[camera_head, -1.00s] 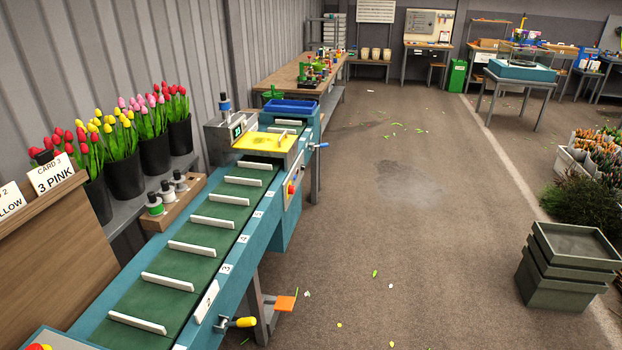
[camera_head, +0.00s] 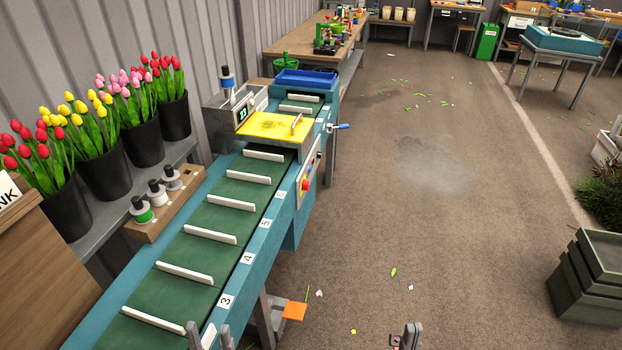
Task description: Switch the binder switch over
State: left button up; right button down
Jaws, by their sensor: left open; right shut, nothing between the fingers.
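The binder (camera_head: 240,112) is a grey and teal unit with a yellow plate (camera_head: 268,125), at the far end of a green conveyor. A pale control panel (camera_head: 311,172) on its right side carries a red knob (camera_head: 306,185) and smaller dark controls; which one is the binder switch, and its position, is too small to tell. My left gripper (camera_head: 209,340) is open and empty at the bottom edge, over the near end of the conveyor. My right gripper (camera_head: 406,338) is shut and empty at the bottom edge, right of the conveyor. Both are well short of the panel.
The conveyor (camera_head: 228,220) has white slats and numbered tags. A blue-handled lever (camera_head: 338,127) sticks out right of the binder. An orange pedal (camera_head: 294,311) is low beside the conveyor. Tulip buckets (camera_head: 143,143) stand left. Stacked crates (camera_head: 590,285) stand right; the floor between is open.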

aim_at(306, 183)
jog(key=i+j, duration=0.1)
jog(key=i+l+z, duration=0.1)
jog(key=i+l, duration=0.35)
jog(key=i+l+z, duration=0.15)
jog(key=i+l, duration=0.3)
jog(key=i+l+z, duration=0.1)
jog(key=i+l, duration=0.25)
jog(key=i, duration=0.25)
